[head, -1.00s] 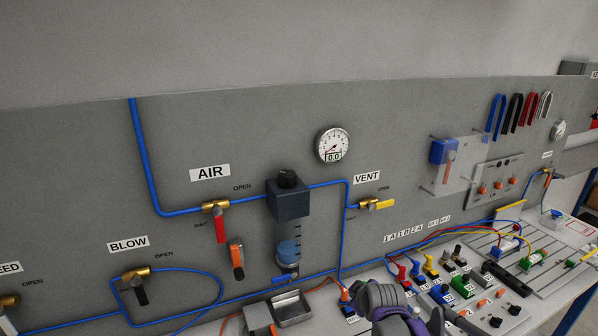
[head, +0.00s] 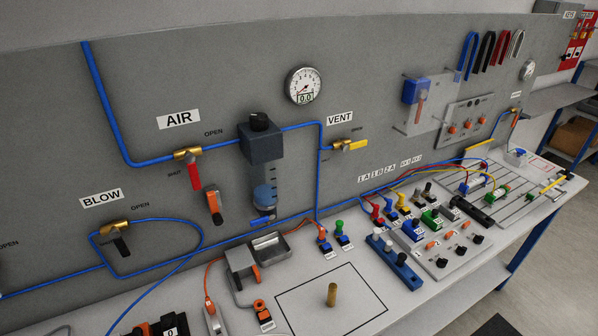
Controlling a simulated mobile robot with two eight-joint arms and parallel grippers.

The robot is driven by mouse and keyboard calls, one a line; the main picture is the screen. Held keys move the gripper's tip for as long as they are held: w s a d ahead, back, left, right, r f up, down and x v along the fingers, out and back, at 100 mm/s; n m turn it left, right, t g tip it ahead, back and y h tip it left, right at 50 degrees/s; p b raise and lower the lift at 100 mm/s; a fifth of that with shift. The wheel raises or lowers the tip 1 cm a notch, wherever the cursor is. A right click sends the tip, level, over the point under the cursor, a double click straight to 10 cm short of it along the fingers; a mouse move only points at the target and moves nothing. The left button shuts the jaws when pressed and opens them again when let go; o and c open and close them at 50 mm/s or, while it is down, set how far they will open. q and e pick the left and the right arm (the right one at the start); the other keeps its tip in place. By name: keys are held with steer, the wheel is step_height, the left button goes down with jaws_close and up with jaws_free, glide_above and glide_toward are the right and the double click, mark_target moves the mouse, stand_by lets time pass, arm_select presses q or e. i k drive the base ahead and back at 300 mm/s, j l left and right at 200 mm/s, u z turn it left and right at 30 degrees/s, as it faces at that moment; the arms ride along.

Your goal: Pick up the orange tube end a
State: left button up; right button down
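A thin orange tube shows in two stretches on the bench. One stretch (head: 207,282) stands up from a small white block at the bottom left and bends toward a grey bracket. The other (head: 300,228) runs behind a metal tray to an orange piece by the blue fitting (head: 324,243). The part between is hidden behind the bracket and tray. I cannot tell which end is end a; no end is labelled legibly. Neither of my grippers is in view.
The grey bracket (head: 239,260) and metal tray (head: 270,245) stand near the tube. A brass post (head: 331,294) stands inside a black-outlined area. A blue block (head: 394,262) and a button panel lie to the right. The wall panel with blue pipes rises behind.

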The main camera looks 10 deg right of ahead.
mark_target(321, 229)
steer(key=l+u, duration=0.8)
steer(key=l, duration=0.15)
steer(key=k, duration=0.05)
